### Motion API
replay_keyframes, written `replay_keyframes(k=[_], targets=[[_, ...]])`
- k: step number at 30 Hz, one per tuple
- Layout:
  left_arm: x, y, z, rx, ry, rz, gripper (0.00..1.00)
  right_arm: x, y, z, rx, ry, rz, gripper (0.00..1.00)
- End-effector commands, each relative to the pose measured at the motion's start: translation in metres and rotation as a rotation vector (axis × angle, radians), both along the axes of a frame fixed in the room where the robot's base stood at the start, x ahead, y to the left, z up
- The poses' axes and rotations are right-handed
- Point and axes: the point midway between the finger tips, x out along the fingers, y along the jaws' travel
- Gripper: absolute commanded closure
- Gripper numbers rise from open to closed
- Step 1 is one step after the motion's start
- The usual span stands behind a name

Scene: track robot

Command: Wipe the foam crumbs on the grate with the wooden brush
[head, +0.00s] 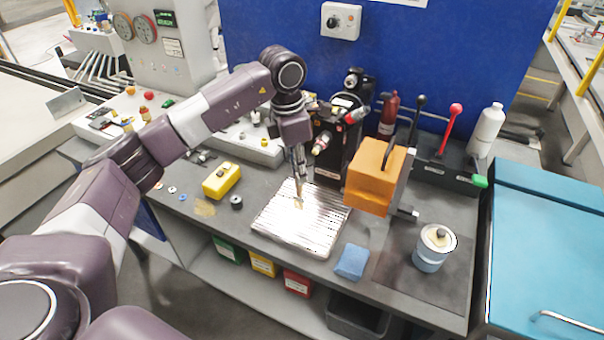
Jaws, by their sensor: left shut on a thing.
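The metal grate (318,240) lies on the dark bench top, bright with reflections. My left gripper (299,190) reaches down over the middle of the grate, its fingers shut on a small tan piece, seemingly the wooden brush (299,204). The brush is mostly hidden by the fingers, and I cannot tell whether it touches the grate. I cannot make out foam crumbs on the grate against the glare. My right gripper is not in view.
A blue sponge (351,261) lies right of the grate's near corner. A yellow box (221,181) and a tan patch (205,208) are to the left. An orange block (374,178) and black machine (335,150) stand close behind. A round can (433,249) stands at right.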

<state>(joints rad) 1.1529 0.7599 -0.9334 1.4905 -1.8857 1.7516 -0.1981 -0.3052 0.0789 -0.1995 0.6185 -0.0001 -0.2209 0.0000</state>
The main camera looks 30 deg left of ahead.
Motion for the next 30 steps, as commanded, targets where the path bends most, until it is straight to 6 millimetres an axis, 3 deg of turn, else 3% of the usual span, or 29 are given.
replay_keyframes(k=[9,30], targets=[[-0.002,0.005,0.027,-0.001,-0.001,0.001,1.00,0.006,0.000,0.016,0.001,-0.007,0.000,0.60],[-0.005,0.011,0.026,-0.003,0.002,0.003,1.00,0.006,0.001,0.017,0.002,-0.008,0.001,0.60]])
